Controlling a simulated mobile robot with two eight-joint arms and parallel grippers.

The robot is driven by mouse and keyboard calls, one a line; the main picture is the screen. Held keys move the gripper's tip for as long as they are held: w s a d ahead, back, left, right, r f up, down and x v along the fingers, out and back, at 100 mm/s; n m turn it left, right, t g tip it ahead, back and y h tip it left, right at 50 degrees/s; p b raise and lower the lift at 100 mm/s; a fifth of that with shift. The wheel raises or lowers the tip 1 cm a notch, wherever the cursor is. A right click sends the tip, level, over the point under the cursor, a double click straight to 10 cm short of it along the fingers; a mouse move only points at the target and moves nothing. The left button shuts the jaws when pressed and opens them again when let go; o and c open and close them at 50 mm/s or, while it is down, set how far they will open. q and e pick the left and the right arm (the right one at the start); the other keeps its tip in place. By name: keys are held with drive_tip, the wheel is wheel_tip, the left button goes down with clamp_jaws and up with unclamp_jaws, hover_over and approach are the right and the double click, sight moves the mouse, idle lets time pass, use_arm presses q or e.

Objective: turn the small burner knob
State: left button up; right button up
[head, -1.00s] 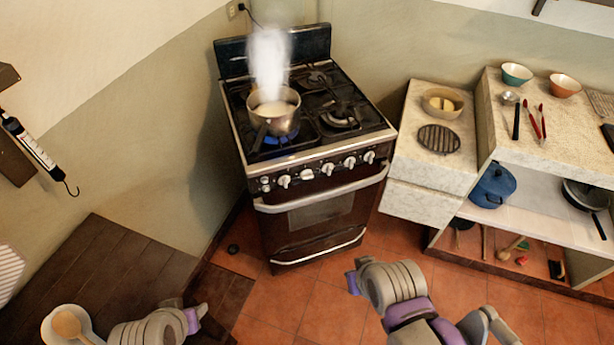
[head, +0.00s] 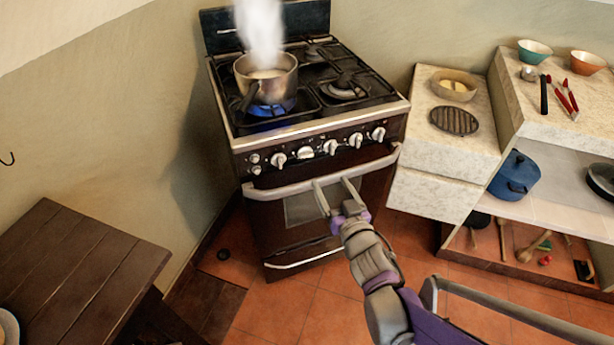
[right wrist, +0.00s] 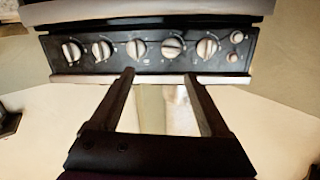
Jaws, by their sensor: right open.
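The stove (head: 300,215) has a dark front panel with a row of several white knobs. In the head view, these include a far-left knob (head: 278,160), a middle knob (head: 330,146) and a far-right knob (head: 378,133). I cannot tell which is the small burner knob. My right gripper (head: 333,182) is open and empty, in front of the stove just below the panel. In the right wrist view, its two fingers (right wrist: 160,75) stand apart, pointing toward the panel near the middle knob (right wrist: 136,48); contact is not clear. My left gripper is out of view.
A steaming pot (head: 272,82) stands on a burner with a blue flame. The oven handle (head: 290,187) runs below the knobs, close to my right fingers. A stone counter (head: 425,140) stands right of the stove. A dark wooden table (head: 80,260) is at lower left.

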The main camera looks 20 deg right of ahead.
sight(307, 158)
use_arm(q)
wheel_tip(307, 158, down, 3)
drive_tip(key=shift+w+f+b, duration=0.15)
drive_tip(key=shift+b, duration=0.75)
use_arm(e)
drive_tip(key=shift+n+t+y, duration=0.3)
drive_tip(key=shift+n+y, duration=0.1)
drive_tip(key=shift+y, duration=0.4)
drive_tip(key=w+a, duration=0.1)
drive_tip(key=w, duration=0.3)
drive_tip(key=w+f, duration=0.1)
drive_tip(key=w, duration=0.3)
drive_tip(key=w+a, duration=0.1)
drive_tip(key=w, duration=0.2)
drive_tip(key=shift+w+a+f, duration=0.2)
drive_tip(key=shift+w+a, duration=0.15)
drive_tip(key=shift+w, duration=0.05)
drive_tip(key=shift+c, duration=0.3)
clamp_jaws()
